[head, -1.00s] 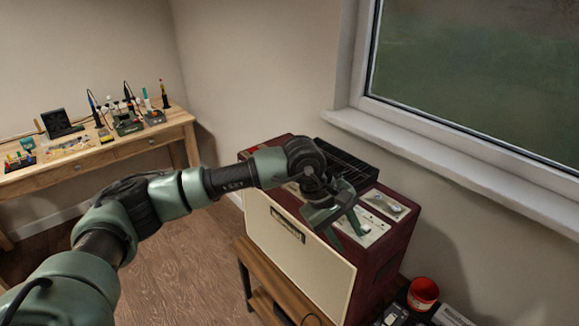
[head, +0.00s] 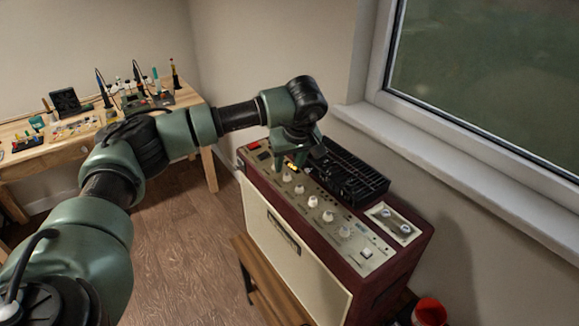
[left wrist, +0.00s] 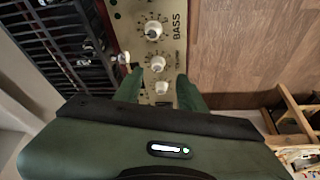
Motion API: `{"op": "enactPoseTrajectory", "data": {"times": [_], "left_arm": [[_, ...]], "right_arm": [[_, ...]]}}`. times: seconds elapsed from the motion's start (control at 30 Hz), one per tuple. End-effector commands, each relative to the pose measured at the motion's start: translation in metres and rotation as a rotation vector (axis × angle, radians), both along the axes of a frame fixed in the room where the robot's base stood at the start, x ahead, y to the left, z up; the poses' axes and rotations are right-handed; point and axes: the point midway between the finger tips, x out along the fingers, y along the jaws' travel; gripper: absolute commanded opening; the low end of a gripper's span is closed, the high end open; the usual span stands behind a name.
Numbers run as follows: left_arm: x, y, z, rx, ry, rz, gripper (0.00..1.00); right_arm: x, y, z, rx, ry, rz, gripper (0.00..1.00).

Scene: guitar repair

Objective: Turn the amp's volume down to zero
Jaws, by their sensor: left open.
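The amp (head: 300,245) is a dark red cabinet with a cream front and a pale control panel on top. A row of several white knobs (head: 312,201) runs along the panel. My left gripper (head: 288,163) is open and points down over the panel's far-left end. In the left wrist view its fingers (left wrist: 161,92) stand either side of a white knob (left wrist: 162,87), with no clear grip on it. Two more knobs show beyond it, the farthest one (left wrist: 153,30) beside the label "BASS". The volume label cannot be read. My right gripper is out of view.
A black slotted rack (head: 345,175) lies on the amp's top, close behind the knobs. A small plate with two round parts (head: 393,222) sits at the right. A wooden stand (head: 268,285) is below. A workbench with tools (head: 185,125) stands at the left back.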

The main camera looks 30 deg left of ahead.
Motion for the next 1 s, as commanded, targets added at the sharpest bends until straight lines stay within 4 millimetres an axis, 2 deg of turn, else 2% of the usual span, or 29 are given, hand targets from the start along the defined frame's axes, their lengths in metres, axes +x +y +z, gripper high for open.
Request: {"op": "enactPoseTrajectory", "data": {"times": [0.03,0.1,0.2,0.27,0.5,0.63,0.67,0.7,0.8,1.0], "left_arm": [[0.001,0.003,-0.007,0.001,0.004,0.002,0.4],[0.004,0.006,-0.017,0.0,0.003,0.001,0.4],[0.008,0.01,-0.029,-0.001,0.002,-0.001,0.4],[0.009,0.011,-0.035,0.0,0.002,-0.001,0.4],[0.011,0.014,-0.043,0.0,0.0,-0.001,0.4],[0.011,0.014,-0.043,-0.001,-0.001,-0.002,0.4],[0.011,0.013,-0.043,-0.001,-0.001,-0.002,0.35],[0.011,0.013,-0.043,-0.001,-0.001,-0.002,0.23],[0.011,0.013,-0.043,-0.001,-0.001,-0.002,0.0],[0.011,0.013,-0.043,-0.002,-0.001,0.001,0.0]], "right_arm": [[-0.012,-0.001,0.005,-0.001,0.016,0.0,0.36],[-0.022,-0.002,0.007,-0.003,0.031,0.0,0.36],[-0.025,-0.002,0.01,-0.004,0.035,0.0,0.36],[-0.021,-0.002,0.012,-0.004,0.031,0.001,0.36],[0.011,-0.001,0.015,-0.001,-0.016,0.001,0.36],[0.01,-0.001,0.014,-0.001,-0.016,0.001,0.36],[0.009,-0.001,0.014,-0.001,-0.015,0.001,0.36],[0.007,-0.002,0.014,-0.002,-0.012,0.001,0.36],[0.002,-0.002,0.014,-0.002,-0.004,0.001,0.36],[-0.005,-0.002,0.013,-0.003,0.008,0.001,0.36]]}}
